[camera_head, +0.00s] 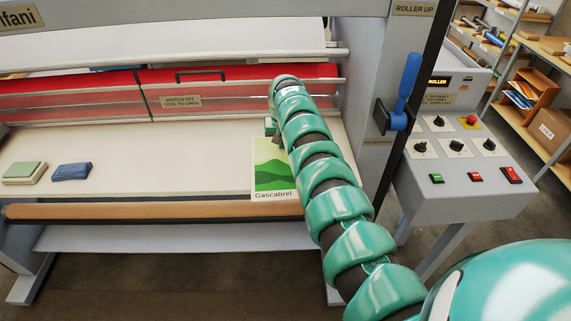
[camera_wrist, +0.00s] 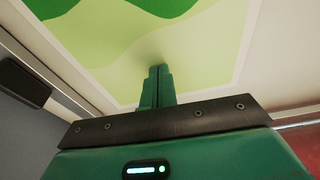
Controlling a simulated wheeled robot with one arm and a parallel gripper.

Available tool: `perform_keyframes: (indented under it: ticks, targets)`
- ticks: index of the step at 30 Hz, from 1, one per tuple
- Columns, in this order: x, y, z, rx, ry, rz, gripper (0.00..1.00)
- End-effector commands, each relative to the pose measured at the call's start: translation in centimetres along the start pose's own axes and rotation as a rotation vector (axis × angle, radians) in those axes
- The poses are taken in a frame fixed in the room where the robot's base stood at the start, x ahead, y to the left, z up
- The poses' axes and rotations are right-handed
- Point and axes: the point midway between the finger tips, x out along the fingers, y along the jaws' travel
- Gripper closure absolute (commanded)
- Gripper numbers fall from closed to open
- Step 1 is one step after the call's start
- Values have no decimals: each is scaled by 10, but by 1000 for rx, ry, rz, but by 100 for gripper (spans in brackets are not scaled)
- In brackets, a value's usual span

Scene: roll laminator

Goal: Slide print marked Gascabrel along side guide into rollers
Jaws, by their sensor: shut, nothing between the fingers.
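The print marked Gascabrel (camera_head: 268,172), with green hills and a pale sky, lies flat on the white feed table (camera_head: 130,155), partly covered by my arm. In the wrist view the print (camera_wrist: 190,45) fills the upper middle. My gripper (camera_wrist: 158,74) is shut and empty, its fingertips on or just above the print's pale part; I cannot tell if they touch. In the head view it is mostly hidden by my arm. A metal rail, seemingly the side guide (camera_wrist: 38,65), runs beside the print in the wrist view. The red roller (camera_head: 235,74) lies beyond the clear guard.
A label about cooling hangs on the guard (camera_head: 180,102). Green (camera_head: 24,172) and blue (camera_head: 71,171) blocks lie at the table's left. A tan bar (camera_head: 150,210) runs along the front. A blue lever (camera_head: 409,75) and control box (camera_head: 465,180) stand at right.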

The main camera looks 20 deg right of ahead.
Motion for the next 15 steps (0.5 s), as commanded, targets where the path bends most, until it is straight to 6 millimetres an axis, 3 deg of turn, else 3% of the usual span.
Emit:
perform_keyframes:
  ticks: [7, 15]
  targets:
    - [1, 4, 2, 1, -5, 1, 100]
    - [0, 22, 2, 1, -5, 2, 100]
